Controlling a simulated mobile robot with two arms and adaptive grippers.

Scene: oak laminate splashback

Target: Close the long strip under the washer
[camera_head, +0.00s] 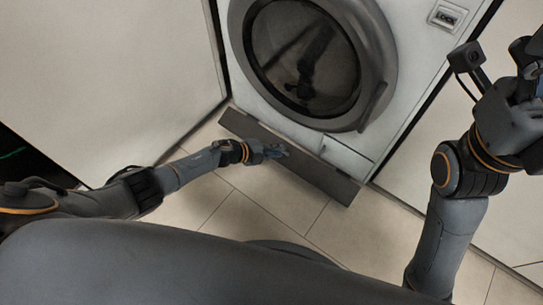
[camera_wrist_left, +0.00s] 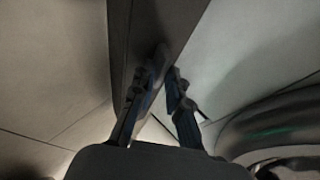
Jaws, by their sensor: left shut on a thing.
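The long strip (camera_head: 325,178) is a dark grey panel along the foot of the white washer (camera_head: 415,75). It stands out from the washer's base, tilted, above the floor tiles. My left gripper (camera_head: 279,151) is at the upper middle of the strip. In the left wrist view the two fingers (camera_wrist_left: 167,88) are close together at the edge of the strip (camera_wrist_left: 160,30), one finger over its dark face. The gripper is shut on it; the exact contact is hard to see. My right gripper (camera_head: 528,65) is raised at the upper right, partly cut off, its fingers unclear.
The washer's round door (camera_head: 375,55) is shut above the strip. A small white flap (camera_head: 346,155) sits at the washer's lower right. Pale cabinet panels (camera_head: 110,75) stand at the left and also at the right. The tiled floor (camera_head: 265,210) before the strip is clear.

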